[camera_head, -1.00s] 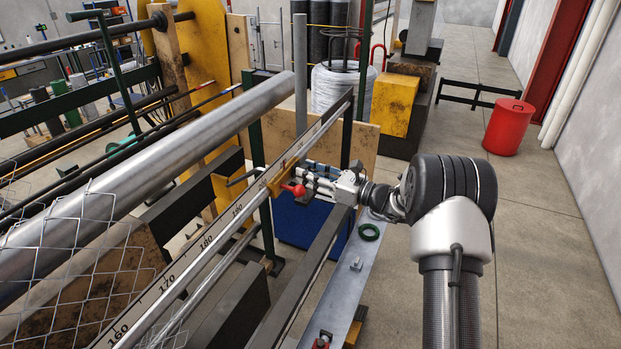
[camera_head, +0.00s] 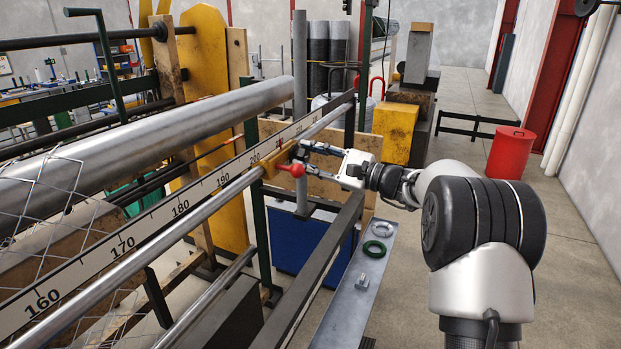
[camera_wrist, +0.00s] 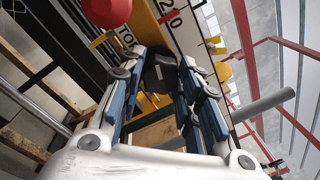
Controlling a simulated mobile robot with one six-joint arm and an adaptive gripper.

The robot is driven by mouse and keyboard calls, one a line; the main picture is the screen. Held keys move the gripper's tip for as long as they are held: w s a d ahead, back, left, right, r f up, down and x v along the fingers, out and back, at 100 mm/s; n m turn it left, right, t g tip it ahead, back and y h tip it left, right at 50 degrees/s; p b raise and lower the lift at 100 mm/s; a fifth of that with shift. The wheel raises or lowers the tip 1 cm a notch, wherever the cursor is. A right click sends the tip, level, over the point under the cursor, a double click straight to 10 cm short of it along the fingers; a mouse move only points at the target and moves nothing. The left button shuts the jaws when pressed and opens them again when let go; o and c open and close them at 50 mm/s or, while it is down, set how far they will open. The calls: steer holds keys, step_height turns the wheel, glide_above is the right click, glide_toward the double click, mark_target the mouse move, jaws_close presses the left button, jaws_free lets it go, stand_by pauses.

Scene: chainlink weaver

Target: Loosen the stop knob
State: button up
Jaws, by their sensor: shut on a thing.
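The yellow stop (camera_head: 277,160) sits on the ruled rail near the 200 mark, with a red ball handle (camera_head: 291,170) on its front. In the wrist view the red ball (camera_wrist: 106,10) is at the top and part of the lettering on the yellow stop shows. A dark knob (camera_wrist: 160,72) stands between my fingers there. My gripper (camera_head: 304,152) reaches in from the right, just beyond the red ball. In the wrist view my gripper (camera_wrist: 158,88) is shut on the dark knob, its fingers on both sides. The fingers hide part of the knob.
A grey shelf (camera_head: 345,305) below holds a green ring (camera_head: 374,248), a pale ring (camera_head: 382,229) and a small metal block (camera_head: 363,280). Open floor lies to the right.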

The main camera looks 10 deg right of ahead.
steer(key=n+b, duration=0.4)
steer(key=b, duration=0.1)
steer(key=n+b, duration=0.3)
steer(key=shift+f+g+y, duration=0.25)
steer(key=shift+g+y, duration=0.15)
steer(key=n+b, duration=0.5)
steer(key=n, duration=0.2)
steer(key=shift+w+r+g, duration=0.1)
steer(key=shift+g, duration=0.3)
steer(key=n+b, duration=0.2)
steer(key=n, duration=0.4)
steer(key=shift+d+r+n+g+b, duration=0.1)
steer(key=shift+n+g+b, duration=0.25)
steer(key=shift+n+g, duration=0.05)
steer(key=n, duration=0.3)
steer(key=shift+r+n+b, duration=0.1)
steer(key=shift+n+b, duration=0.2)
steer(key=shift+n, duration=1.8)
steer(key=o, duration=1.1)
